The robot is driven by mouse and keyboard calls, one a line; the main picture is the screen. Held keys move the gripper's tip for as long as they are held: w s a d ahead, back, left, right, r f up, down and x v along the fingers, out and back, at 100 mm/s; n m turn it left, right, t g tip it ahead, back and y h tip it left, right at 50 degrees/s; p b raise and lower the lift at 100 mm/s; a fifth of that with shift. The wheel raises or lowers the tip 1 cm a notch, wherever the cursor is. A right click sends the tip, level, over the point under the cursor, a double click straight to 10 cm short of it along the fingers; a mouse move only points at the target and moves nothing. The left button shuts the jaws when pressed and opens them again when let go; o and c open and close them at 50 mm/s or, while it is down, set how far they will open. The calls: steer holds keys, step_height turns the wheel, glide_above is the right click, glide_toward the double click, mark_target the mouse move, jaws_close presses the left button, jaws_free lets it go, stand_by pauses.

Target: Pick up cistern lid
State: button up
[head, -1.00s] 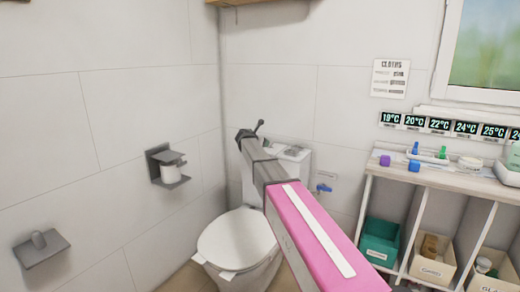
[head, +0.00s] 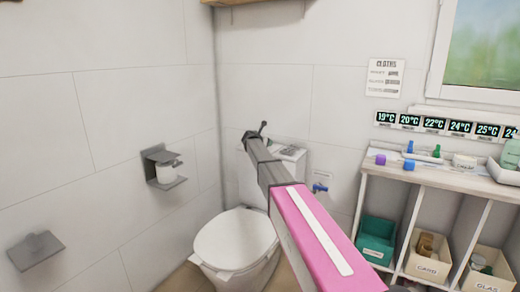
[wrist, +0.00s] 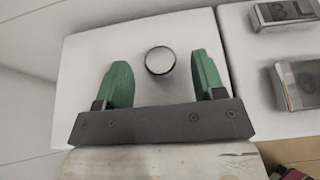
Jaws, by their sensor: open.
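The cistern lid (wrist: 85,55) is a white flat slab filling the left and middle of the wrist view, with a round metal-rimmed white knob (wrist: 160,60) on it. My gripper (wrist: 161,72) is open, with one green finger on each side of the knob and apart from it. I cannot tell how high the fingers are above the lid. In the head view my arm hides much of the cistern (head: 297,172), which stands behind the toilet (head: 236,238).
Small labelled boxes (wrist: 285,12) lie on a white surface right of the lid, across a narrow gap. Walls rise behind and left of the toilet. A grey roll holder (head: 163,168) juts from the left wall. A shelf unit (head: 400,180) with bins stands right.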

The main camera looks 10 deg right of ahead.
steer(key=shift+w+d+f, duration=0.2)
steer(key=shift+w+d, duration=0.1)
steer(key=shift+w, duration=0.1)
jaws_close()
steer(key=shift+r, duration=0.1)
